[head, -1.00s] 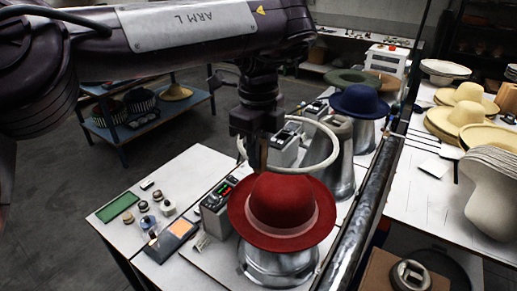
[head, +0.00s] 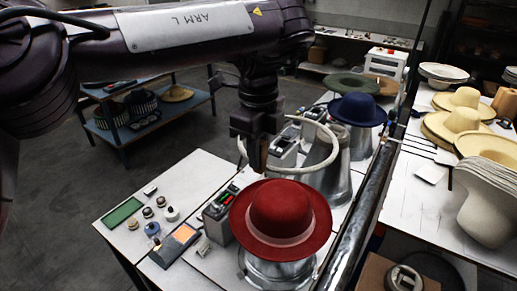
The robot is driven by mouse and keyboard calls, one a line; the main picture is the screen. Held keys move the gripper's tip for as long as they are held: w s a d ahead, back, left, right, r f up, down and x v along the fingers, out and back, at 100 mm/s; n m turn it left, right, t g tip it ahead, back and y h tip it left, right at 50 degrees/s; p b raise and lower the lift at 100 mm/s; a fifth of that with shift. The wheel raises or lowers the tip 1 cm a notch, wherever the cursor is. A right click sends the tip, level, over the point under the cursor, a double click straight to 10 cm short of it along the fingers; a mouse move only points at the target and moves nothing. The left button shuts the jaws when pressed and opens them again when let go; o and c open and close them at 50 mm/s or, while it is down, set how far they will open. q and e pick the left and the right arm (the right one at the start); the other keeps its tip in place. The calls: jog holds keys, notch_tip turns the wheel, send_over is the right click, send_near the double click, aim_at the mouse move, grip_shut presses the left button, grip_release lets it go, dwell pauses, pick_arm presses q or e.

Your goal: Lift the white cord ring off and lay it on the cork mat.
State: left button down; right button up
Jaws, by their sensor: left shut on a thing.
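My left gripper (head: 254,152) points down and is shut on the left side of the white cord ring (head: 293,173). The ring is held in the air, behind and above the red hat (head: 280,214), near a grey metal form (head: 328,177). I cannot tell whether the ring is around the top of this form or in front of it. The red hat sits on a metal stand. I cannot make out the cork mat for certain. My right gripper is out of view.
A control box (head: 220,208) stands beside the red hat. A green mat (head: 124,212) and several small items lie at the table's left. A blue hat (head: 357,108) stands farther back. A long metal bar (head: 362,215) runs along the table's right side.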

pick_arm(q)
jog(key=shift+r+p, duration=0.55)
jog(key=shift+r, duration=1.5)
